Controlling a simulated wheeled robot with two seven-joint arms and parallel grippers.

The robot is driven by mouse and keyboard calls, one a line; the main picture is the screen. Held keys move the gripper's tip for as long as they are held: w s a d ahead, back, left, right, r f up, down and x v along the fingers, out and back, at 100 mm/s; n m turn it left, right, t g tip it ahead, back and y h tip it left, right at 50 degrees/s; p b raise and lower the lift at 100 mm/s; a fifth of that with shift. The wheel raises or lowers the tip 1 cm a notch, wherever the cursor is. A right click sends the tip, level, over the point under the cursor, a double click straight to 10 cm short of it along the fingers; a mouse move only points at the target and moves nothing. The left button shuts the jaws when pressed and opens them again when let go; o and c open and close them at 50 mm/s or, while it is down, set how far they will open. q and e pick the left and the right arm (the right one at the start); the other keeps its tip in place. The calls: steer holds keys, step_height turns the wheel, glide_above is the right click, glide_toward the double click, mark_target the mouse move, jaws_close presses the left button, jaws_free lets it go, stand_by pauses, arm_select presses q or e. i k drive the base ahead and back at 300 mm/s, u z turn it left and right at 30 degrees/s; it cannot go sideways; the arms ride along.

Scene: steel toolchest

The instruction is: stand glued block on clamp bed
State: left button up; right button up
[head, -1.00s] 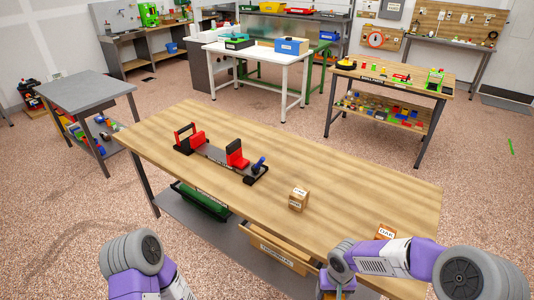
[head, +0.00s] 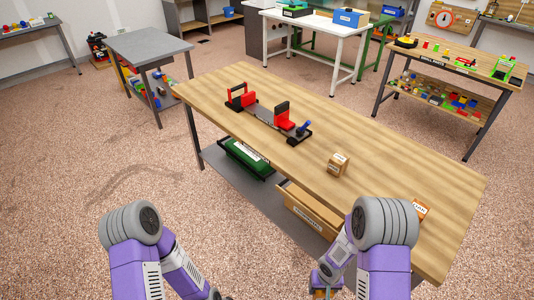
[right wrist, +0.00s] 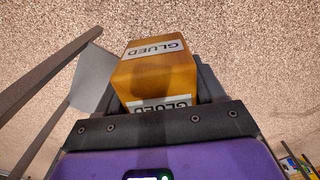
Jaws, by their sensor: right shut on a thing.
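The clamp (head: 264,117) lies on the wooden workbench in the head view, with a dark bed between two red upright jaws, a gap between them, and a blue handle at its right end. My right gripper (head: 325,283) is low in front of the bench, below its front edge. In the right wrist view the gripper (right wrist: 158,100) is shut on the glued block (right wrist: 157,75), an orange-brown wooden block with white GLUED labels. The clamp bed is empty. My left arm shows at the lower left, but its fingers are out of the picture.
Two labelled wooden blocks stand on the workbench (head: 390,185), one near the middle (head: 338,164) and one near the front right edge (head: 420,209). A green box (head: 247,160) sits on the lower shelf.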

mark_target(256, 108)
steer(key=z, duration=0.25)
steer(key=k, duration=0.2)
steer(key=u, duration=1.65)
steer(key=i, duration=1.45)
steer(key=z, duration=1.05)
steer(key=i, duration=0.7)
steer(key=z, duration=0.75)
